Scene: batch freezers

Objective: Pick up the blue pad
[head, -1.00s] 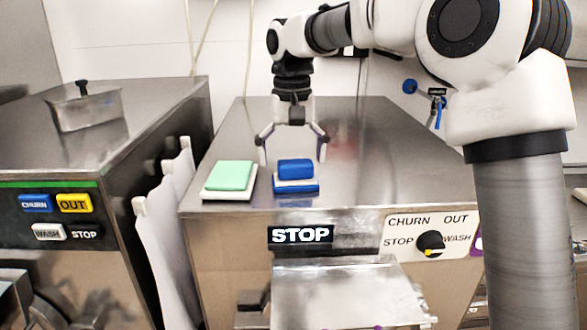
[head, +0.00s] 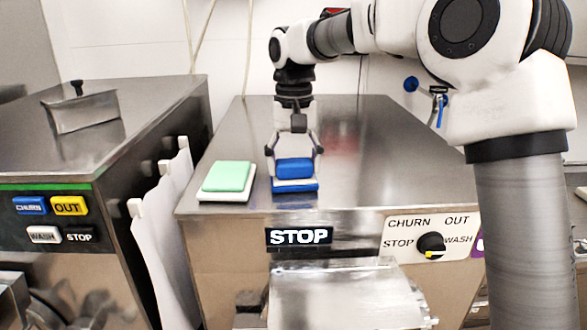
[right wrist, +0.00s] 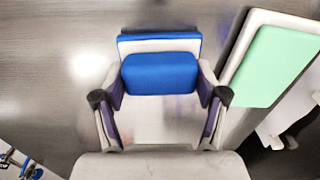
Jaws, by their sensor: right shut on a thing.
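The blue pad (head: 294,169) lies on a blue-and-white base (head: 297,186) near the front edge of the right machine's steel top. My right gripper (head: 294,162) points down with a finger on each side of the pad and is shut on it. In the right wrist view, the blue pad (right wrist: 160,74) sits between the two fingers, and the base (right wrist: 160,42) shows beyond it. I see no clear gap between pad and base. My left gripper is not in view.
A green pad (head: 227,175) on a white base (head: 210,196) lies just left of the blue pad. The steel top (head: 390,160) is clear to the right.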

